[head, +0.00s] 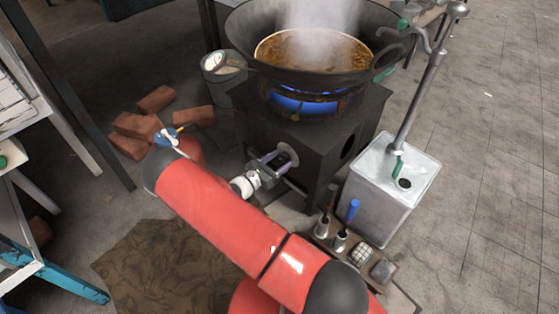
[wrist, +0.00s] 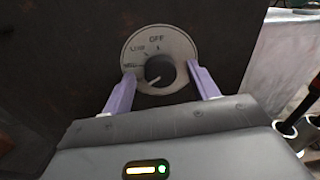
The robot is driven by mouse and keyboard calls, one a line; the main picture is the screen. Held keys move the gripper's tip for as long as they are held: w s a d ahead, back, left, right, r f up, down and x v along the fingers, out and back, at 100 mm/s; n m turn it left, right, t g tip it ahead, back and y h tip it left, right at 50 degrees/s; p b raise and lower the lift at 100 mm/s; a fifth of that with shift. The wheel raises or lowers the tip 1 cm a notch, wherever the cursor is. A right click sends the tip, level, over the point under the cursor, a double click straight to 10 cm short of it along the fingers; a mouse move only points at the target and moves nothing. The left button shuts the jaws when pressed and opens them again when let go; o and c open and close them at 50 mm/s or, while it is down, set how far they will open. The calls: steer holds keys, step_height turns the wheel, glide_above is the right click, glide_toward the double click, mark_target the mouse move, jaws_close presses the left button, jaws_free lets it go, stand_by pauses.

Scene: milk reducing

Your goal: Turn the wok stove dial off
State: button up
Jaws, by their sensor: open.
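The stove dial (wrist: 160,70) is a dark round knob on a pale plate with OFF at the top and LOW at the upper left. The knob's pointer is toward the lower left, near the lowest label. My gripper (wrist: 160,85) is open, its two purple fingers on either side of the knob, with a gap on each side. In the head view my gripper (head: 272,162) is at the front face of the black stove (head: 325,160) and hides much of the dial plate. The wok (head: 375,75) sits above blue flames (head: 303,104) and steams.
A tray with blue-handled tools (head: 348,218) is in front. Red bricks (head: 140,125) and a small pail (head: 225,72) lie to the left. A brown mat (head: 165,270) covers the floor.

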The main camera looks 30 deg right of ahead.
steer(key=shift+d, duration=0.2)
steer(key=shift+c, duration=0.2)
steer(key=c, duration=1)
steer(key=shift+o, duration=0.2)
